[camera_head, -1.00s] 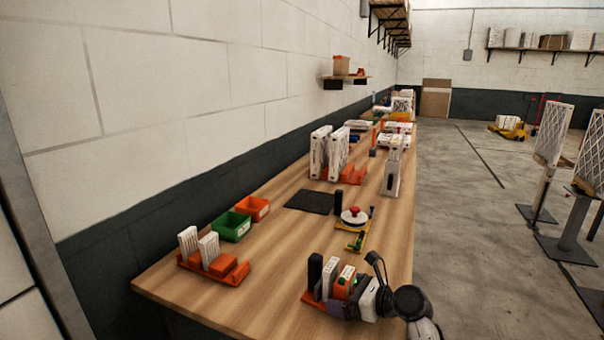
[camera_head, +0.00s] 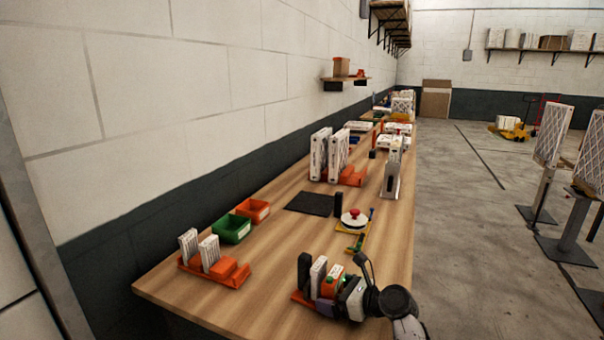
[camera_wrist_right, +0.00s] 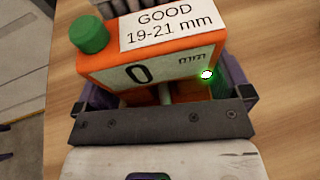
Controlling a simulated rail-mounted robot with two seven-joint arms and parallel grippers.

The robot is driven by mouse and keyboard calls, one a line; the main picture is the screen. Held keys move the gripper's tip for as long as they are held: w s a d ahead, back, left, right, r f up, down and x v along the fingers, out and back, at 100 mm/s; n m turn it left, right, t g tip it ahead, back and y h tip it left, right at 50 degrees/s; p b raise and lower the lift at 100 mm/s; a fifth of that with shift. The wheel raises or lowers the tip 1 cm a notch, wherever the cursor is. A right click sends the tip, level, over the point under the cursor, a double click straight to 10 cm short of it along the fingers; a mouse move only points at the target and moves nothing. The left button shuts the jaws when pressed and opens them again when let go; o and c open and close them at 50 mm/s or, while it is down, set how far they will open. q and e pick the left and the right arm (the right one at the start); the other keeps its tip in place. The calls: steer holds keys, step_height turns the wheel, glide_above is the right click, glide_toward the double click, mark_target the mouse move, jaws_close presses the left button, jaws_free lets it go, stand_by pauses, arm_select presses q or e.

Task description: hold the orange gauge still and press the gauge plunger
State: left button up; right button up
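The orange gauge (camera_head: 333,281) stands in an orange rack (camera_head: 299,297) at the front right of the table. In the right wrist view the gauge (camera_wrist_right: 150,60) shows a green plunger (camera_wrist_right: 90,34) at its top left, a display reading 0 mm, a lit green lamp and a label "GOOD 19-21 mm". My right gripper (camera_head: 335,299) reaches it from the right. In the right wrist view its purple fingers (camera_wrist_right: 168,92) are spread wide, one at each side of the gauge; firm contact does not show. The plunger is clear of the fingers. My left gripper is out of view.
A black block (camera_head: 304,272) and a white boxed filter (camera_head: 318,277) stand left of the gauge in the rack. Another orange rack (camera_head: 228,276) with white filters is further left. Green (camera_head: 231,229) and orange (camera_head: 253,208) bins and a red button (camera_head: 354,213) stand behind. Bare tabletop lies between the racks.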

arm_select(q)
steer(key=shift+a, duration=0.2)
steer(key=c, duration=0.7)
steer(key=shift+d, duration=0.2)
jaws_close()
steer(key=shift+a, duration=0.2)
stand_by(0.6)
